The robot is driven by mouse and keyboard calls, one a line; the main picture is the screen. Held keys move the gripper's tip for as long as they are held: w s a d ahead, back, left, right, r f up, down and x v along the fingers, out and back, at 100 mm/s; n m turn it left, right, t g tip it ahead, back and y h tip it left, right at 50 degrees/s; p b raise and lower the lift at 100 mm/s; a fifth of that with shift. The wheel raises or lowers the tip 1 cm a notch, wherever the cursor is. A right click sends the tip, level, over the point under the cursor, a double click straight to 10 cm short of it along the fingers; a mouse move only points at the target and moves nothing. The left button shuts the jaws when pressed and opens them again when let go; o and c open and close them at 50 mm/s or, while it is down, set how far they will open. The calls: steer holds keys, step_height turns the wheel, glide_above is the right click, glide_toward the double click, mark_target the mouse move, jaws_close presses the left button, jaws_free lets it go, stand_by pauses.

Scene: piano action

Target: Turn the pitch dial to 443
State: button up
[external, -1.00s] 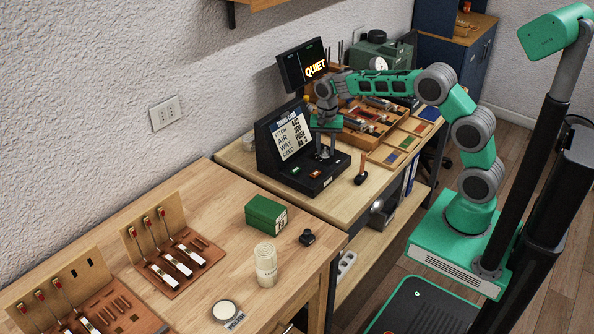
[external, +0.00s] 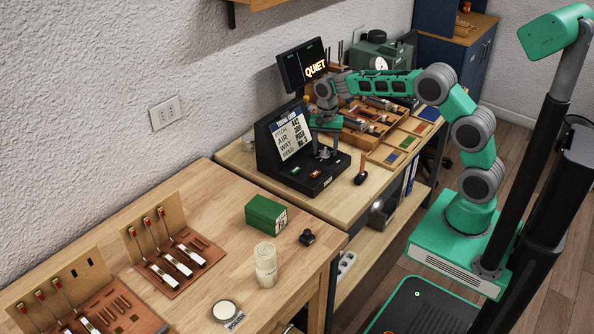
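The black tuning console (external: 278,162) stands on the far bench with a tilted, lit screen (external: 293,138). The pitch dial seems to be the small grey knob (external: 324,154) on the console's low deck, right of the screen. My gripper (external: 327,148) points down just over this knob. Its two fingers look apart, with the knob showing at their tips. Whether they touch it is too small to tell.
Green and red buttons (external: 315,173) sit on the deck near the gripper. A display reading QUIET (external: 315,69) stands behind. A green box (external: 266,213) stands on the near bench.

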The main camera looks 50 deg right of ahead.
mark_target(325, 150)
step_height(325, 150, up, 8)
steer(key=shift+f+b, duration=0.1)
steer(key=shift+b, duration=0.35)
steer(key=s+r+n+t, duration=0.3)
steer(key=s+n, duration=0.5)
steer(key=s, duration=0.9)
steer(key=s+f+n, duration=0.3)
steer(key=s+n, duration=0.1)
steer(key=s, duration=0.5)
steer(key=shift+f, duration=0.15)
steer(key=shift+a, duration=0.1)
stand_by(1.1)
